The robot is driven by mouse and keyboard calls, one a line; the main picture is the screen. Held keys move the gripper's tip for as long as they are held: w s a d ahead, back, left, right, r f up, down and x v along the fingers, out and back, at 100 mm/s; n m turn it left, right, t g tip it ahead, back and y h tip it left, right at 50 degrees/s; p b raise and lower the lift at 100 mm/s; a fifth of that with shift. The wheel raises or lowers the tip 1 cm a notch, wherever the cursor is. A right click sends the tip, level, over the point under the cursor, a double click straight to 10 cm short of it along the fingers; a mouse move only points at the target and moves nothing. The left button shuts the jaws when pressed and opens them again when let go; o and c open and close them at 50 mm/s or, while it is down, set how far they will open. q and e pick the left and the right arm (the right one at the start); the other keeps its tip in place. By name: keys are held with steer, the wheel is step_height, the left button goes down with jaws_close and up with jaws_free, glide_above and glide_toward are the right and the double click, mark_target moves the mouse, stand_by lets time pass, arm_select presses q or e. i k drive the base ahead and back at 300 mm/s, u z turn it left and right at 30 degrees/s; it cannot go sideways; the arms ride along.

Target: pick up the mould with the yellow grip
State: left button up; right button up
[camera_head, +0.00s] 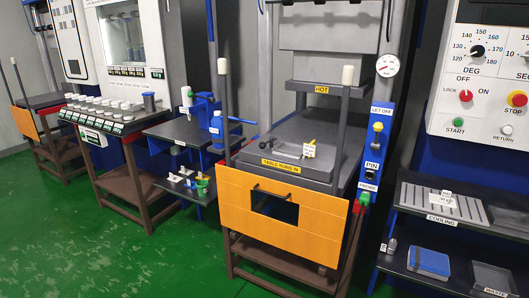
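A flat grey block, which looks like the mould (325,160), sits on the sliding table of the middle press. A small yellow piece (312,142) stands up on it, with a white tag (308,151) just in front. A second small yellowish bit (267,143) shows to its left; I cannot tell whether it belongs to the same thing. Neither of my grippers is in view, and nothing is seen touching the block.
An orange guard (240,205) with a dark window fronts the press, between two upright posts. A blue control post (375,150) stands right of it. Green floor is open at front left.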

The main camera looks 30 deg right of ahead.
mark_target(291, 148)
steer(key=u, duration=0.45)
steer(key=i, duration=1.55)
steer(key=z, duration=0.75)
steer(key=i, duration=1)
steer(key=z, duration=1.05)
